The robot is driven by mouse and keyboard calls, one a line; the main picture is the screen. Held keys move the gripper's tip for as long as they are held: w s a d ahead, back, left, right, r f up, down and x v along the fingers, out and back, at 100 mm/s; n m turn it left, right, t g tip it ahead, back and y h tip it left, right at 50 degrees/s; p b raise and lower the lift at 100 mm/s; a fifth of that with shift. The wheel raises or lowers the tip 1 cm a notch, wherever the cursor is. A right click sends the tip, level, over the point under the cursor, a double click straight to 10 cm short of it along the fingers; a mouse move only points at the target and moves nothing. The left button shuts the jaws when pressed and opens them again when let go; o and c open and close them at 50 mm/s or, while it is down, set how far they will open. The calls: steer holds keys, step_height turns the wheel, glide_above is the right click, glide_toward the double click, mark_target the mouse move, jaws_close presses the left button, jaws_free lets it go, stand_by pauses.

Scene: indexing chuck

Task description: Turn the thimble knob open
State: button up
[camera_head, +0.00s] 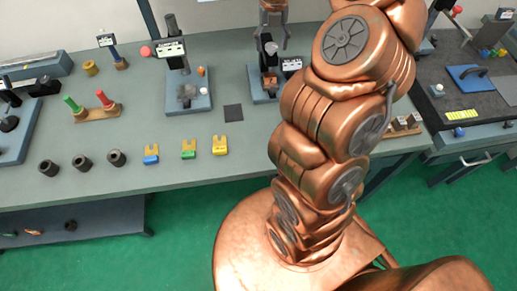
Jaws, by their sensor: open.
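My gripper (273,38) is at the top middle, fingers pointing down and spread, with nothing seen between them. It appears over or just behind a small grey fixture (256,80) on the bench. My arm hides the fixture's right side. A second fixture (201,103), with a tall dark post and a label, stands to the left.
A dark-topped bench (440,75) stands at right.

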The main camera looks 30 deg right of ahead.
steer(key=m+b, duration=0.1)
steer(key=m, duration=0.2)
steer(key=shift+f, duration=0.15)
steer(key=m+b, duration=0.2)
steer(key=m, duration=0.1)
steer(key=shift+m, duration=0.3)
steer(key=m+b, duration=0.2)
steer(key=m, duration=0.4)
steer(key=shift+b, duration=0.35)
steer(key=m+b, duration=0.2)
steer(key=m, duration=0.4)
steer(key=m+b, duration=0.1)
steer(key=m, duration=1.3)
steer(key=m+p, duration=0.1)
steer(key=m, duration=0.2)
steer(key=shift+r+m, duration=0.25)
steer(key=shift+m, duration=0.15)
steer(key=m+p, duration=0.3)
steer(key=shift+r+m, duration=0.15)
steer(key=shift+m, duration=0.25)
steer(key=m+p, duration=0.1)
steer(key=p, duration=0.2)
steer(key=shift+a+m, duration=0.1)
steer(key=shift+m, duration=0.2)
steer(key=m+p, duration=0.1)
steer(key=p, duration=0.1)
steer(key=shift+p, duration=0.3)
steer(key=shift+m+p, duration=0.5)
steer(key=shift+p, duration=0.35)
